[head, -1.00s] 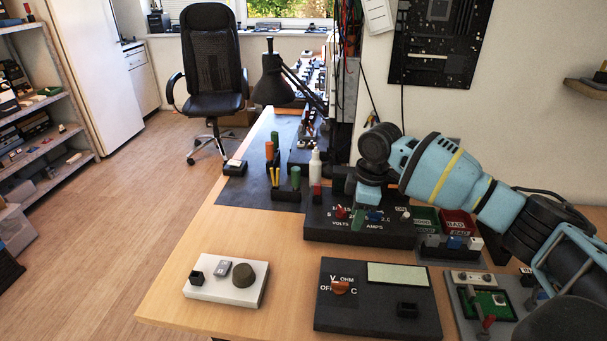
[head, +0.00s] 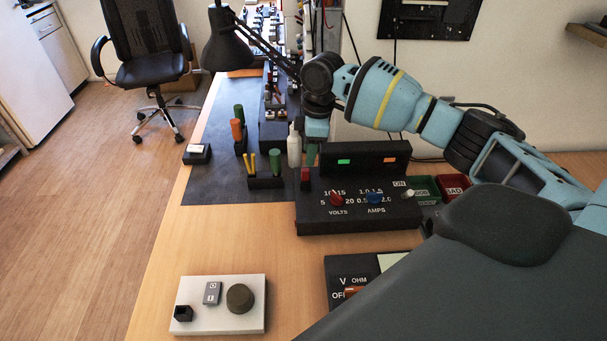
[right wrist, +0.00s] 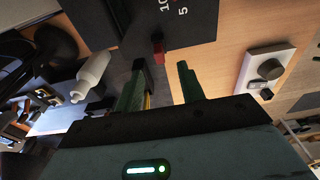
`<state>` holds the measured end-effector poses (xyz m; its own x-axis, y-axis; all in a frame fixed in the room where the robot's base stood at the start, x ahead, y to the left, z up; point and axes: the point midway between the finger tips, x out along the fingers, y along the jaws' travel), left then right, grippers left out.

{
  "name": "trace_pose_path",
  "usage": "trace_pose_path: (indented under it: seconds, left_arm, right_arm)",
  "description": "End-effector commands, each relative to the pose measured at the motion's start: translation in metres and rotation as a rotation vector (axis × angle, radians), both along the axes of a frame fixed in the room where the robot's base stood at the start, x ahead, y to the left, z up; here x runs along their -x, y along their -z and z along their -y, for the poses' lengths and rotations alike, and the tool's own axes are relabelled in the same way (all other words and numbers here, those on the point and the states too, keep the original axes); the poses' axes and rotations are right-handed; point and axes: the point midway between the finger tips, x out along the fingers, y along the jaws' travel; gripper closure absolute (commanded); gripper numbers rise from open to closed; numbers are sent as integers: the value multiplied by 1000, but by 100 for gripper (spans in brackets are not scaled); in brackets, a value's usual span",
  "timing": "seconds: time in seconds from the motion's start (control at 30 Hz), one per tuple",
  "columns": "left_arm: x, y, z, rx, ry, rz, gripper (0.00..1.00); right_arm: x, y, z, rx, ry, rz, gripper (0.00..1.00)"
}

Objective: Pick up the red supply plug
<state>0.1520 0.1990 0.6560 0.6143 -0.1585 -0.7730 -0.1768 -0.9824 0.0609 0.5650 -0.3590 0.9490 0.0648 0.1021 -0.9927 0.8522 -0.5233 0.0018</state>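In the right wrist view the plug (right wrist: 158,47) shows against the supply's edge, just beyond the gap between my fingertips. My right gripper (head: 311,154) points down above and close to the plug. Its two green fingers are apart with nothing between them in the right wrist view (right wrist: 162,66), so it is open. Whether a finger touches the plug cannot be told. My left gripper is not in view.
A white bottle (head: 294,146) and a black holder (head: 266,182) with yellow and green handles stand just left of the plug. A white panel (head: 215,322) with a dark knob lies at the front left. Bare wood lies between it and the supply.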

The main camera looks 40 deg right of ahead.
Motion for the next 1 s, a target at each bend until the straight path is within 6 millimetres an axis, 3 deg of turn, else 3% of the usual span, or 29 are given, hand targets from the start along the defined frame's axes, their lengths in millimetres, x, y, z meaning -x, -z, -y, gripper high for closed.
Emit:
trace_pose_path:
  seconds: [0.13,0.37,0.7,1.0]
  left_arm:
    - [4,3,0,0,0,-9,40]
    - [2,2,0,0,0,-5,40]
    - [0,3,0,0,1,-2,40]
    - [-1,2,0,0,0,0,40]
  right_arm:
    - [-1,17,-2,0,-1,-2,61]
    - [-1,24,-3,0,-1,-1,61]
    - [-3,67,-8,-1,1,-3,61]
    - [-4,72,-9,-1,0,0,61]
